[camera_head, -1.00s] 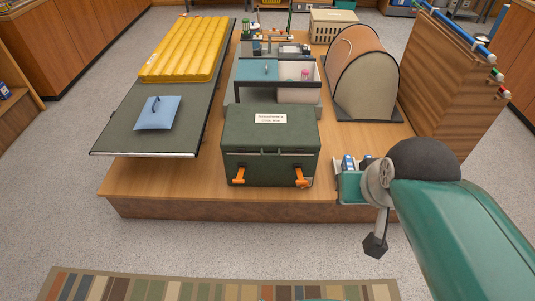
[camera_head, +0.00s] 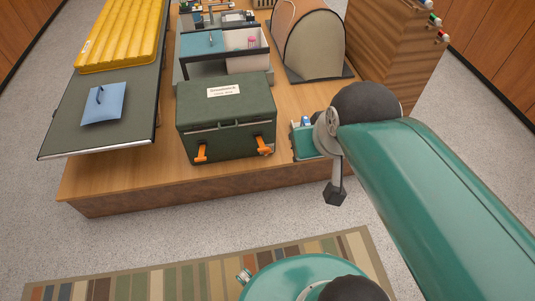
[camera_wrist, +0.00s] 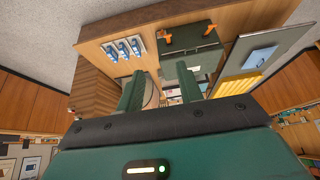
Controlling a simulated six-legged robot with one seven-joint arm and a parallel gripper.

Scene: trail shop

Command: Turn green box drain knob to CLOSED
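The green box (camera_head: 215,135) is a dark green lidded cooler with a pale label and two orange latches, standing closed at the platform's front edge. In the wrist view the green box (camera_wrist: 178,72) appears upside down, beyond my fingers, its orange latches at the top. I cannot make out a drain knob or any CLOSED marking in either view. My gripper (camera_wrist: 161,75) shows two green fingers set well apart with nothing between them. It is apart from the box. In the head view I cannot clearly see the fingers; my arm crosses the right side.
A small tray (camera_wrist: 111,49) with several blue-and-white items sits beside the box at the platform edge. Behind the box stands a blue-lidded unit (camera_head: 202,42); a cot with a blue pad (camera_head: 103,104) is at left. A striped rug (camera_head: 150,285) lies on open floor in front.

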